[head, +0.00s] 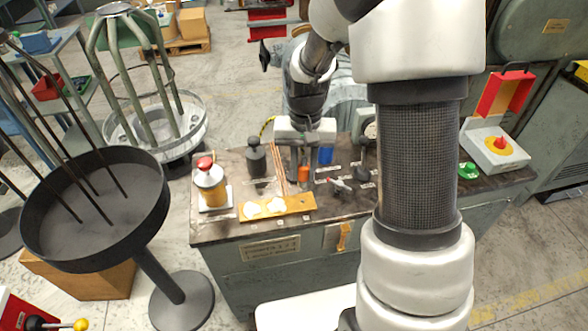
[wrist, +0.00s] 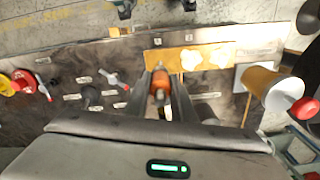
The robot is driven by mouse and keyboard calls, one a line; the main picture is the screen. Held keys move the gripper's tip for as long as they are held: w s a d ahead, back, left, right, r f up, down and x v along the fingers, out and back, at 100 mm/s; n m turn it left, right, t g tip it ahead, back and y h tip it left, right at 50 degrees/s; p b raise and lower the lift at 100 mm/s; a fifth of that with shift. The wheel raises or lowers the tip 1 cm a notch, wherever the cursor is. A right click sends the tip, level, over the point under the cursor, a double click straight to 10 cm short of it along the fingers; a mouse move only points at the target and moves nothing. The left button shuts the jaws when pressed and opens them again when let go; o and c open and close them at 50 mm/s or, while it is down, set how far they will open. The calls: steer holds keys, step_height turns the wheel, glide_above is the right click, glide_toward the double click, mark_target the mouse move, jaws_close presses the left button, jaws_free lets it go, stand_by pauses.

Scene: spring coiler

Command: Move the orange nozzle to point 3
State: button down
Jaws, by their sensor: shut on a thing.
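The orange nozzle (head: 303,174) is a small orange cylinder above the workbench top. My gripper (head: 303,168) is shut on it, with a dark finger on each side. In the wrist view the nozzle (wrist: 160,84) sits between the two fingertips (wrist: 160,78), near the yellow-brown plate (wrist: 163,63). Whether the nozzle touches the bench is not clear. Small pale labels (wrist: 84,80) lie on the dark bench top, but I cannot read which one is point 3.
A red-capped container (head: 209,180) and a dark bottle (head: 256,160) stand left. A blue cylinder (head: 326,155) and a red-handled lever (head: 339,185) are close right.

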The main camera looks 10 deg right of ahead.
steer(key=shift+f+b, duration=2.2)
steer(key=shift+f, duration=0.85)
steer(key=shift+f+b, duration=0.35)
steer(key=shift+f, duration=0.25)
steer(key=c, duration=1.4)
jaws_free()
steer(key=shift+r, duration=0.15)
step_height(320, 180, up, 17)
steer(key=p, duration=0.3)
steer(key=shift+r, duration=0.15)
step_height(320, 180, up, 13)
steer(key=p, duration=1.1)
